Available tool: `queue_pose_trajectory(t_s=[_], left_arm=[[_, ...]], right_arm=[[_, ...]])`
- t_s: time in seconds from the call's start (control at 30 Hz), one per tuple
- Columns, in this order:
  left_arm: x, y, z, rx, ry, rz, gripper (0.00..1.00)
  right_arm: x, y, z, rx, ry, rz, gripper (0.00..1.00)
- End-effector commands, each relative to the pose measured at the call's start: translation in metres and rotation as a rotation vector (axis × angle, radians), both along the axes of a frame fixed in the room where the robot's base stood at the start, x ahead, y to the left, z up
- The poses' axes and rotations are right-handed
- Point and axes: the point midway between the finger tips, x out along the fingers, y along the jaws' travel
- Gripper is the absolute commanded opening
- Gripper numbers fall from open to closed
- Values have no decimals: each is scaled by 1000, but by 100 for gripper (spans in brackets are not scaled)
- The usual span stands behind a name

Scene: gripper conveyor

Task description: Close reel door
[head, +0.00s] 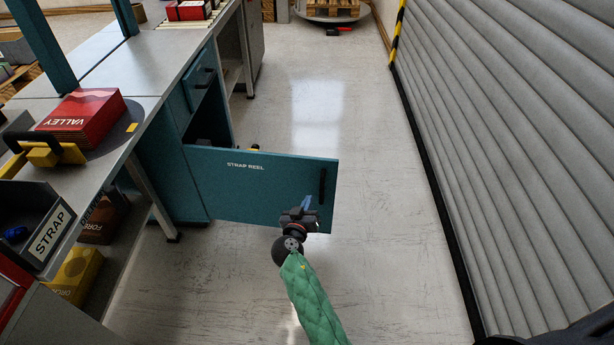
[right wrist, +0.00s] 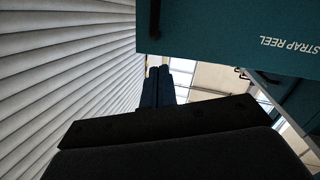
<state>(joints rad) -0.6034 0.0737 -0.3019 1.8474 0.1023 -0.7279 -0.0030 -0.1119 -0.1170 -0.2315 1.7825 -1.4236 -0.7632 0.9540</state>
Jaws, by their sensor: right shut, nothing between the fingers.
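The teal reel door (head: 262,192), marked STRAP REEL, stands wide open from its cabinet (head: 172,165), reaching right over the floor. A dark vertical handle (head: 322,186) is near its free edge. My right gripper (head: 306,203) is shut and empty, in front of the door's lower right part, near the handle; I cannot tell whether it touches. In the right wrist view the shut fingers (right wrist: 157,86) point up beside the door (right wrist: 235,28), which shows its upside-down lettering and its handle (right wrist: 155,18). My left gripper is not in view.
A grey roller shutter (head: 510,130) runs along the right, with free floor (head: 370,250) between. A drawer (head: 199,82) is above the cabinet opening.

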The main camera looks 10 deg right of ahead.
Motion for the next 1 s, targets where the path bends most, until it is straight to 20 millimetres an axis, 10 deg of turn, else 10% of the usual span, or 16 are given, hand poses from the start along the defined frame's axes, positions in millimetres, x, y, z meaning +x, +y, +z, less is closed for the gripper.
queue_pose_trajectory(t_s=[0.57, 1.0], left_arm=[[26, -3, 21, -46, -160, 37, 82], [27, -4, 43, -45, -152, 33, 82]], right_arm=[[23, 20, 19, 243, -234, 127, 0], [91, -8, 21, 240, -233, 127, 0]])
